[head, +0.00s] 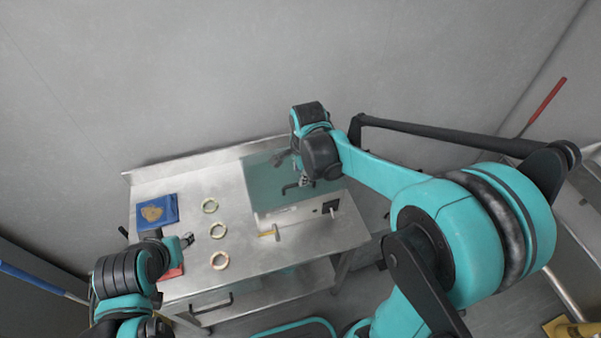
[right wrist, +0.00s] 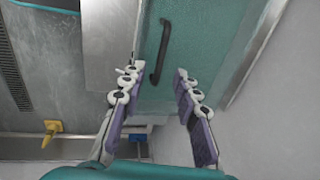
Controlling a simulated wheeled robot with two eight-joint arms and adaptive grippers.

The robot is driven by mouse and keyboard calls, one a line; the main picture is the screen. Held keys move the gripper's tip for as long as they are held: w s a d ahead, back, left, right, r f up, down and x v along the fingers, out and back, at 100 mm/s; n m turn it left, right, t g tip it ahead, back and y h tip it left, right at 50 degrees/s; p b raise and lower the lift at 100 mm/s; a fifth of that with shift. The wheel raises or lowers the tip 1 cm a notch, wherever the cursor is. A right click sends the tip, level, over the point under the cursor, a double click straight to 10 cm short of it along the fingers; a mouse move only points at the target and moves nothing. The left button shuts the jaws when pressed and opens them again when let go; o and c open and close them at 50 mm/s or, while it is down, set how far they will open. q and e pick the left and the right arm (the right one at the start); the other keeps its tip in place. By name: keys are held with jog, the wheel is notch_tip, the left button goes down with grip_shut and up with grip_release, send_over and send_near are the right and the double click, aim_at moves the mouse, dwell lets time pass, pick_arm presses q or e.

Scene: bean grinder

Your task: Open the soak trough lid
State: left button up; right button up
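The soak trough lid is a teal see-through panel (head: 258,178) at the right part of the steel table, and it looks shut. Its black bar handle (head: 289,187) also shows in the right wrist view (right wrist: 162,48). My right gripper (head: 304,180) is over the lid, beside the handle. In the right wrist view its fingers (right wrist: 156,72) are apart, with the near end of the handle showing between the tips. I cannot tell how far above the handle they are. My left gripper (head: 187,240) is low over the table's left side, its fingers too small to read.
A yellow tap-like part (head: 268,231) sticks out by the trough front. A wall stands behind the table.

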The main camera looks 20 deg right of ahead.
jog(key=f, duration=0.2)
jog(key=w+f, duration=0.1)
jog(key=f, duration=0.2)
jog(key=shift+w+b, duration=0.1)
jog(key=shift+b, duration=0.3)
jog(key=shift+c, duration=0.4)
grip_shut()
